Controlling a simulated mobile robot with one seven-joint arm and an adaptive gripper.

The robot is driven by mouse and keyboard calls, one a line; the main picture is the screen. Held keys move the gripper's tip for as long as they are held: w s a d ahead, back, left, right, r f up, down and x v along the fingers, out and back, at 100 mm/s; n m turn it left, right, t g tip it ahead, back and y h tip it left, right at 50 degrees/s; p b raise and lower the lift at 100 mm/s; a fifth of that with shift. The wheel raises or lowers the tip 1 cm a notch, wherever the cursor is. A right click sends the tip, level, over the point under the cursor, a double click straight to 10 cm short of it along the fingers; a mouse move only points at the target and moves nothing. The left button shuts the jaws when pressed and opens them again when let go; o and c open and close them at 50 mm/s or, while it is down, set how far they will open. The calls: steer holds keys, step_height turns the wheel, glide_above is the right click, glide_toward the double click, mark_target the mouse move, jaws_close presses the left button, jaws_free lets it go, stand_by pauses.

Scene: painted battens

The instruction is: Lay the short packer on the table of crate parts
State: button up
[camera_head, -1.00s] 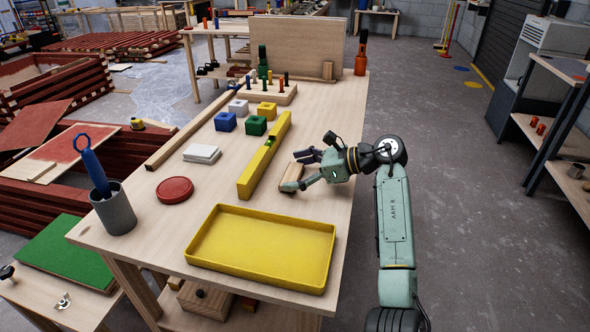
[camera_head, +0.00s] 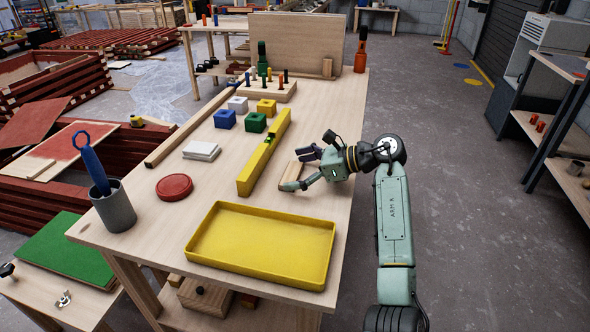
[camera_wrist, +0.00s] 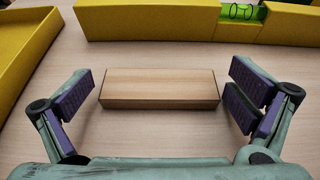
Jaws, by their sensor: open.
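The short packer looks to be the small plain wooden block (camera_wrist: 160,88), which lies flat on the table (camera_head: 330,205) right of the yellow level. In the wrist view it sits between my gripper's two spread fingers, with a gap at each end. My gripper (camera_head: 295,171) is open, low over the table, and its fingers also show in the wrist view (camera_wrist: 168,97). In the head view the block (camera_head: 291,173) is partly hidden by my fingers.
A yellow level (camera_head: 265,155) lies just left of the block. A yellow tray (camera_head: 262,245) is at the near edge. Coloured blocks (camera_head: 255,123), a red disc (camera_head: 174,187) and a grey cup (camera_head: 115,209) stand further left. Bare tabletop lies beyond my gripper.

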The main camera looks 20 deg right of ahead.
steer(key=b+v, duration=0.3)
steer(key=v, duration=0.8)
steer(key=shift+b, duration=0.3)
steer(key=shift+s+d+r, duration=0.2)
steer(key=shift+s+d, duration=0.1)
steer(key=shift+d, duration=0.1)
